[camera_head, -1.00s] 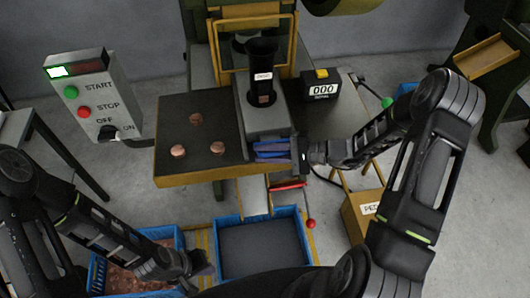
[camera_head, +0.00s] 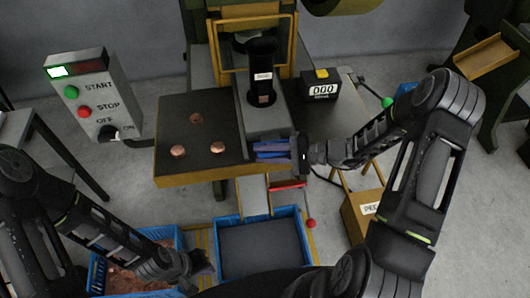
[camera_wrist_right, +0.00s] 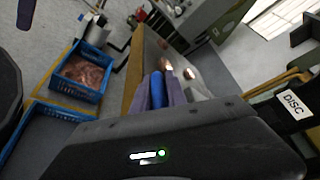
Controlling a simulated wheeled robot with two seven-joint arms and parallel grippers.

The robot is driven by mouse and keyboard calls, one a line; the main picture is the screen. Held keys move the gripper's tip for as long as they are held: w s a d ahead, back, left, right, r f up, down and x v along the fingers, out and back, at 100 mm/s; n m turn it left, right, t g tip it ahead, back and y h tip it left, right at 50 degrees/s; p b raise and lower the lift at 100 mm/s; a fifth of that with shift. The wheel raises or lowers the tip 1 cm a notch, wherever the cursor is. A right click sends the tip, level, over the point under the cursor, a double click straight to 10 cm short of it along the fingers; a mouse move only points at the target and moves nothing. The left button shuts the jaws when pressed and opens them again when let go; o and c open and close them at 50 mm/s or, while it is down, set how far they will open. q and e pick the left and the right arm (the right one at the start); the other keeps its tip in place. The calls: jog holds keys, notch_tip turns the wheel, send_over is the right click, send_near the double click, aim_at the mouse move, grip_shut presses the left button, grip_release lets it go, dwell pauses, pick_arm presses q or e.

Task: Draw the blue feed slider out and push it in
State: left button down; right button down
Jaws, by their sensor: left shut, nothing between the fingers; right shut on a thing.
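The blue feed slider (camera_head: 268,146) shows at the front of the grey press bed, below the black disc tube (camera_head: 262,72). My right gripper (camera_head: 292,150) reaches in from the right and is shut on the slider's blue part. In the right wrist view the blue piece (camera_wrist_right: 157,90) sits between the two grey fingers. The fingers hide part of the slider. My left gripper (camera_head: 204,264) is shut and empty, low at the left near the blue bins.
Copper discs (camera_head: 196,118) lie on the dark table with the yellow edge. A control box (camera_head: 92,95) with START and STOP buttons stands at left. A blue bin of copper pieces (camera_head: 130,278) and an empty-looking blue bin (camera_head: 262,250) are below. A counter (camera_head: 320,86) reads 000.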

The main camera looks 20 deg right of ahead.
jog(key=shift+s+f, duration=0.25)
jog(key=shift+f, duration=0.05)
jog(key=s+a, duration=0.1)
jog(key=s, duration=0.7)
jog(key=shift+a, duration=0.15)
jog(key=c, duration=1.5)
grip_release()
jog(key=shift+s, duration=0.1)
jog(key=shift+c, duration=0.2)
jog(key=shift+o, duration=0.7)
jog(key=shift+r, duration=0.1)
jog(key=b+v, duration=0.1)
jog(key=v, duration=0.7)
